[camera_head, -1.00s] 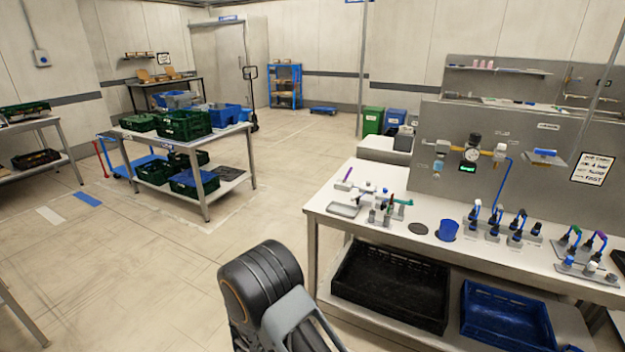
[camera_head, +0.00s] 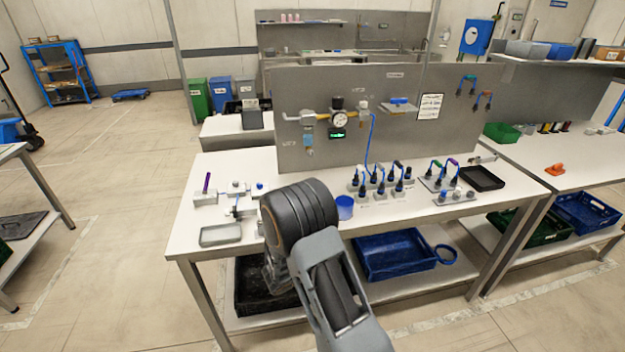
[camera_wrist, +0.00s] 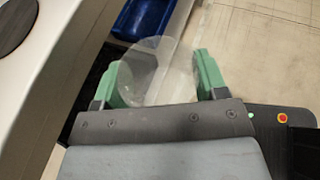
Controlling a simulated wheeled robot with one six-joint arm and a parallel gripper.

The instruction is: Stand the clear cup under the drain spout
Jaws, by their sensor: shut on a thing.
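The clear cup (camera_wrist: 148,72) shows in the wrist view as a see-through shape between the green fingers of my gripper (camera_wrist: 158,80). The fingers are shut on it, and it is held off any surface. In the head view my arm hides the gripper and cup. A filter unit (camera_head: 308,140) hangs from the pipe fitting on the grey back panel, above the bench. The drain spout is too small to make out for sure; the lower tip of this unit may be it.
The bench (camera_head: 215,182) has a grey tray (camera_head: 220,235), a blue cup (camera_head: 345,207) and several hose connectors (camera_head: 392,175). A blue crate (camera_head: 395,254) stands on the shelf below. Open floor (camera_head: 130,220) lies to the left.

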